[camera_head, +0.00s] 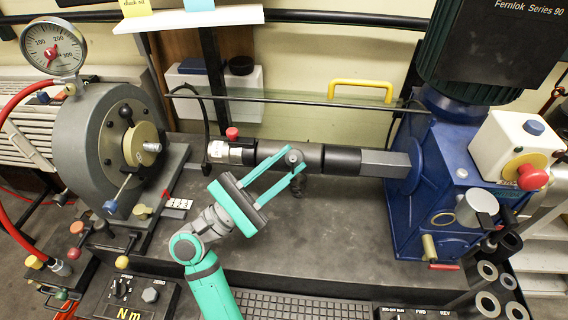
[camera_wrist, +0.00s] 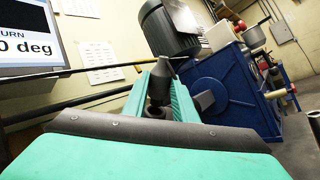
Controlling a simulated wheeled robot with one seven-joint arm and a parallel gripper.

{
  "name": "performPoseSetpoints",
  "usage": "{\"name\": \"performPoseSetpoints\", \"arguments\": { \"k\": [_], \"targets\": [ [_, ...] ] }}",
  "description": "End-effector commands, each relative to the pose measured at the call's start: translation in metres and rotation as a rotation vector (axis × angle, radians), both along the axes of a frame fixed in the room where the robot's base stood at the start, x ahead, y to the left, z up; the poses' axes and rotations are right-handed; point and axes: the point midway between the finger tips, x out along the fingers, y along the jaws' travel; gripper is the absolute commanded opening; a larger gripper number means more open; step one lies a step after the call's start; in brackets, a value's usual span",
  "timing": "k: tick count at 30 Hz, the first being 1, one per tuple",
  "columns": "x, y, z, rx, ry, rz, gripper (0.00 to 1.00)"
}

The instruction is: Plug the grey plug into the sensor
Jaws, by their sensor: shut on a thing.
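My gripper (camera_head: 294,163) reaches in from the front with its teal fingers over the middle of the dark shaft line. It is shut on the grey plug (camera_head: 293,157), a small rounded piece between the fingertips. In the wrist view the plug (camera_wrist: 163,70) is a grey tapered piece between the teal fingers, with a dark ring-like part below it. The sensor seems to be the black cylinder (camera_head: 342,161) in the shaft line, directly by the fingertips. The fingers hide part of it, and I cannot tell whether the plug touches it.
A silver coupling (camera_head: 222,151) and a grey dial-gauge unit (camera_head: 85,140) stand left. A blue gearbox (camera_head: 415,215) with a dark green motor (camera_head: 480,50) stands right. A black rail (camera_head: 290,97) runs behind. The dark bench top (camera_head: 350,235) is clear in front.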

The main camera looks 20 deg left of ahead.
Motion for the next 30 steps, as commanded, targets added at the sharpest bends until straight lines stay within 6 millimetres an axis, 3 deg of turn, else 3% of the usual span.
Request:
{"name": "performPoseSetpoints", "arguments": {
  "k": [30],
  "targets": [
    [0.011, 0.004, -0.012, 0.000, 0.001, 0.001, 0.02]
  ]
}}
